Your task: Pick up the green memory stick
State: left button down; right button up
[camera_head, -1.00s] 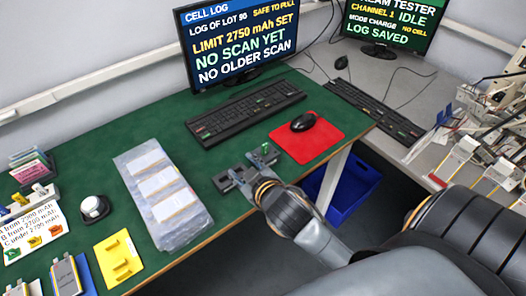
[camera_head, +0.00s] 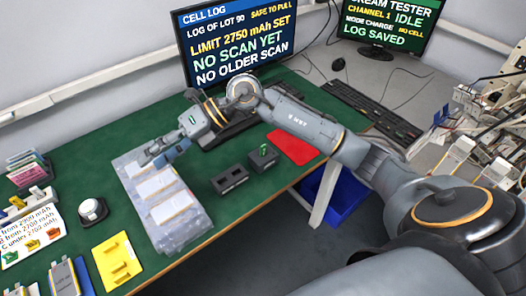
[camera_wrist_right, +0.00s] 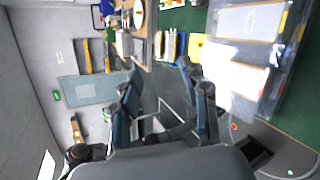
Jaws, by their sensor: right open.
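The green memory stick (camera_head: 264,150) stands upright in the top of a small dark block (camera_head: 263,161), on the green table near its front edge. A second dark block (camera_head: 230,180) is just left of it, with slots in its top. My right gripper (camera_head: 158,153) is open and empty, above the clear sleeve with the white-labelled pouches, well left of the stick. Its spread fingers also show in the right wrist view (camera_wrist_right: 167,98); I cannot make out the stick there. My left gripper is not in view.
Pouches in the clear sleeve (camera_head: 180,230), a white-topped button (camera_head: 92,210) and a yellow holder (camera_head: 118,262) lie left. A blue bin (camera_head: 345,203) is below the table.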

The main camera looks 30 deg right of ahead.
jog(key=w+d+f+h, duration=0.1)
jog(key=d+f+h, duration=0.15)
jog(key=d, duration=0.25)
jog(key=w+d+f+h, duration=0.1)
jog(key=d+h, duration=0.3)
jog(key=d, duration=0.1)
notch_tip(320, 180, up, 2)
jog(key=m+g+h, duration=0.2)
jog(key=h, duration=0.4)
send_over(263, 146)
notch_tip(263, 146, down, 7)
jog(key=shift+d+f+p, duration=0.1)
jog(key=shift+d+p, duration=0.05)
jog(key=shift+p, duration=0.35)
jog(key=shift+f, duration=0.55)
notch_tip(263, 146, down, 4)
jog(key=shift+f+p, duration=0.15)
jog(key=shift+p, duration=0.7)
jog(key=shift+f, duration=0.45)
jog(key=c, duration=0.9)
